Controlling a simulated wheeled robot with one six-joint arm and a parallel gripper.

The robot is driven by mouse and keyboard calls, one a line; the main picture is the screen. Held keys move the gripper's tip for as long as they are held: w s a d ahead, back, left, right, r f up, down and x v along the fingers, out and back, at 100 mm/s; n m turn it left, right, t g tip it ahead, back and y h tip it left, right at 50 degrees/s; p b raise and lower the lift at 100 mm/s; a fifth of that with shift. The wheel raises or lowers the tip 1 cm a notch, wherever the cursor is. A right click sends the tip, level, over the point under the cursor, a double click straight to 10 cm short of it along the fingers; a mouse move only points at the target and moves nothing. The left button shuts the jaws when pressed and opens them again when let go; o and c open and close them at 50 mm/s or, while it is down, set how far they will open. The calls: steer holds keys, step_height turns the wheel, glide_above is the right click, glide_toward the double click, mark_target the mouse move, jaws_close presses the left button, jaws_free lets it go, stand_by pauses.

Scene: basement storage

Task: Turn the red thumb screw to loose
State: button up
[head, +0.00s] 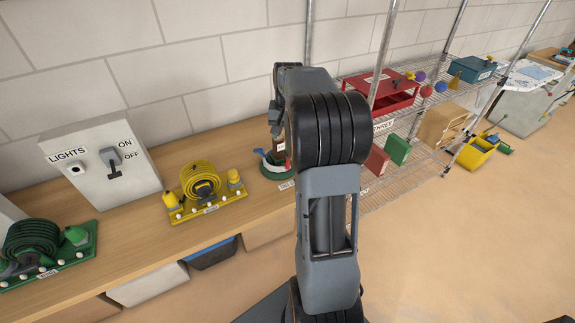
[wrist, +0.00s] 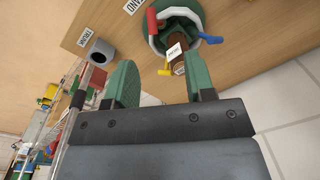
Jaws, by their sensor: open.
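A round green stand (head: 277,170) sits on the wooden bench, partly behind my arm. In the wrist view the green stand (wrist: 200,12) carries a brown upright piece (wrist: 179,67) with a white tag, too small to read. Three coloured screws or handles surround it: the red thumb screw (wrist: 152,21), a blue one (wrist: 210,38) and a yellow one (wrist: 164,72). My gripper (wrist: 161,75) is open, its two green fingers apart. The right finger appears close to the brown piece; contact cannot be told. The red screw appears beyond the fingertips. My arm mostly hides the gripper in the head view.
A yellow coil stand (head: 203,190) and a LIGHTS switch box (head: 103,160) stand to the left on the bench. Wire shelves (head: 400,170) with boxes stand right. A grey cup-like thing (wrist: 101,52) is left of the stand in the wrist view.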

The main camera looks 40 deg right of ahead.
mark_target(287, 162)
steer(key=f, duration=0.5)
steer(key=d+f, duration=0.1)
steer(key=f, duration=0.8)
steer(key=shift+w+d+f, duration=0.15)
steer(key=shift+w+f, duration=0.15)
steer(key=shift+w, duration=0.1)
steer(key=c, duration=0.9)
